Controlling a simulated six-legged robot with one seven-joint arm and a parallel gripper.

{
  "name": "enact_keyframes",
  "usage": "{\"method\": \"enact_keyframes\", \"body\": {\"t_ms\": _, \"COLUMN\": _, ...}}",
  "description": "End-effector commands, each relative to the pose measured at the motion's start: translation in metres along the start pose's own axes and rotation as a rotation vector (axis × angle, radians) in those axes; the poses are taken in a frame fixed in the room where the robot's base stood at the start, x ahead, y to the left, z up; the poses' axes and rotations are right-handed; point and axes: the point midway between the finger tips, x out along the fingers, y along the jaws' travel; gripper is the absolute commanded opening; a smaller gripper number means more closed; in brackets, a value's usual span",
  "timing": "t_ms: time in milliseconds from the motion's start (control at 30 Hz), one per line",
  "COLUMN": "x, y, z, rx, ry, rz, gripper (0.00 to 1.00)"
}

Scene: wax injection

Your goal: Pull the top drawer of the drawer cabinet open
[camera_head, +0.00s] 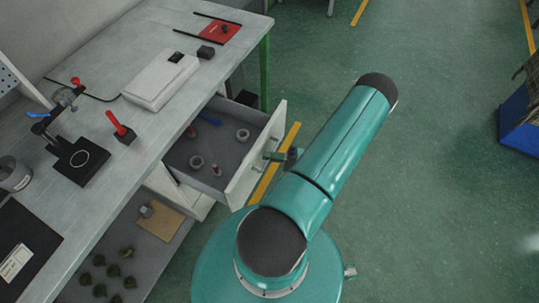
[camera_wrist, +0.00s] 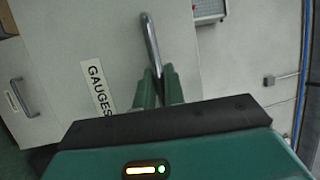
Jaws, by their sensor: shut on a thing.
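The top drawer (camera_head: 257,160) of the cabinet under the bench stands pulled well out, its inside showing in the head view. Its pale front (camera_wrist: 85,40) fills much of the wrist view and bears a "GAUGES" label (camera_wrist: 97,87). A grey bar handle (camera_wrist: 151,40) is on that front.
Grey rings (camera_head: 196,162), red-tipped items and a blue item (camera_head: 209,119) lie in the drawer. The workbench (camera_head: 103,185) holds a white device (camera_head: 160,82) and a stand (camera_head: 75,150). A second handle (camera_wrist: 19,96) shows in the wrist view.

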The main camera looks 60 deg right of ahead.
Motion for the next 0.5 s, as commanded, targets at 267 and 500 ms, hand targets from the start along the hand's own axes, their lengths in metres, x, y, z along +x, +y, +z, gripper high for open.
{"method": "enact_keyframes", "body": {"t_ms": 267, "x": -0.0003, "y": -0.0001, "z": -0.0012, "rx": -0.002, "ry": 0.001, "rz": 0.001, "gripper": 0.19}}
{"method": "enact_keyframes", "body": {"t_ms": 500, "x": -0.0050, "y": 0.0001, "z": -0.0009, "rx": -0.002, "ry": 0.002, "rz": 0.001, "gripper": 0.19}}
